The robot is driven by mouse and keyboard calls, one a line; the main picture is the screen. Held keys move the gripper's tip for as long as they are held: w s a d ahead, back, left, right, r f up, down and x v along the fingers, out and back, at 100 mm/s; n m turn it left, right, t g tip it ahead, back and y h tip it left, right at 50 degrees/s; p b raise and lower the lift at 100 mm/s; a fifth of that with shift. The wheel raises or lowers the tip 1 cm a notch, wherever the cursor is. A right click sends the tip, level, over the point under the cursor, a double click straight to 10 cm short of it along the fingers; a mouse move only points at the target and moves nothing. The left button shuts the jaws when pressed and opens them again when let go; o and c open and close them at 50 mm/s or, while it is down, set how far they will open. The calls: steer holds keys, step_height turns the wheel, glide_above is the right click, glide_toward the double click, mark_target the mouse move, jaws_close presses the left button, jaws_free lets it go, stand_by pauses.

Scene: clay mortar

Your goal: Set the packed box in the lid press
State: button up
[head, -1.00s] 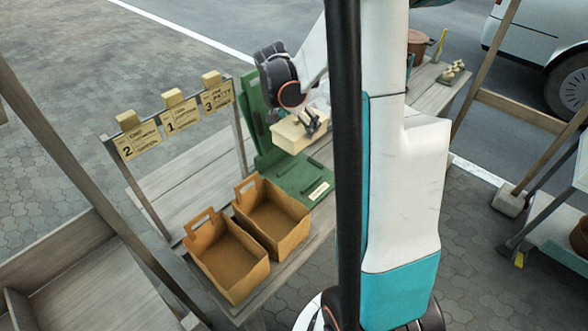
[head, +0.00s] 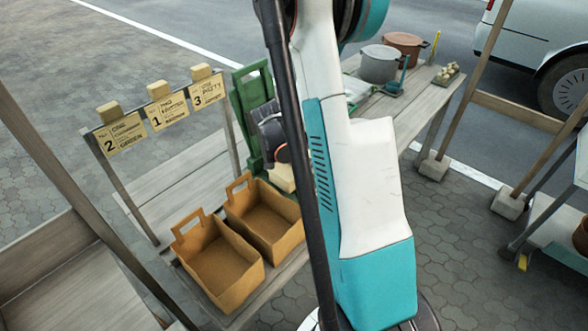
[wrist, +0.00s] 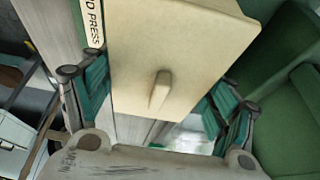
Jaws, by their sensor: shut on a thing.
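In the wrist view a cream box (wrist: 185,45) with a small knob on its top fills the middle. My gripper (wrist: 158,92) is shut on it, with a teal finger pad along each side. The green lid press (wrist: 285,95) is at the right, and its "PRESS" label (wrist: 92,22) shows just left of the box. In the head view the press (head: 247,100) stands upright behind the paper bags. Only a small part of the box (head: 283,178) shows there, low before the press. My arm and a dark pole hide the rest. I cannot tell whether the box touches the press base.
Two brown open bags (head: 218,262) (head: 266,218) stand at the table's front, close to the box. A rack with several order cards (head: 165,108) is at the left. A grey pot (head: 379,66) and a brown pot (head: 404,45) stand at the back right.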

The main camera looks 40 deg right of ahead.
step_height(320, 180, down, 2)
steer(key=shift+r, duration=0.1)
steer(key=o, duration=0.8)
steer(key=shift+f+b, duration=0.2)
steer(key=shift+b, duration=0.1)
steer(key=shift+c, duration=0.2)
steer(key=o, duration=0.4)
steer(key=shift+o, duration=0.2)
steer(key=shift+r, duration=0.1)
steer(key=shift+r, duration=0.1)
steer(key=p+v, duration=0.4)
steer(key=v, duration=0.8)
